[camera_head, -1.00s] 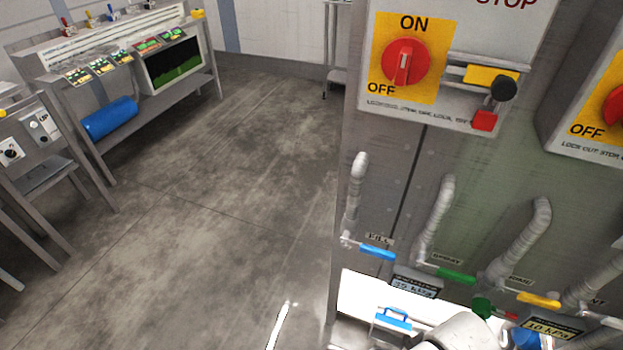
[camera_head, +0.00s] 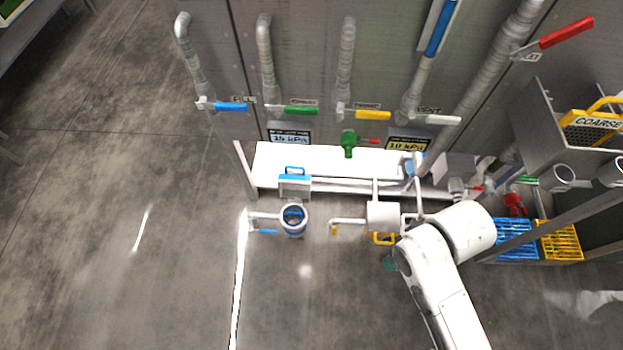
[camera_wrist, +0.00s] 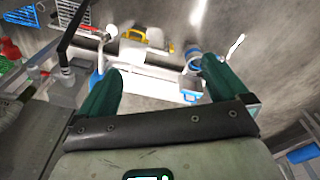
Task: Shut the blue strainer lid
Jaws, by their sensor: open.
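The blue strainer (camera_head: 293,220) is a round pot with a blue ring, its mouth showing open. Its lid (camera_head: 294,187), a grey plate with a blue edge and blue handle, stands raised behind the pot. In the wrist view the strainer (camera_wrist: 193,54) and its lid (camera_wrist: 190,88) show near the right finger. My gripper (camera_wrist: 160,68) has two green fingers spread wide with nothing held between them. In the head view only a bit of a green finger shows beneath my white arm, right of the blue strainer and apart from it.
A white panel (camera_head: 335,160) and several coloured valve levers lie behind. Blue (camera_head: 515,240) and yellow baskets are at right. The floor in front is clear.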

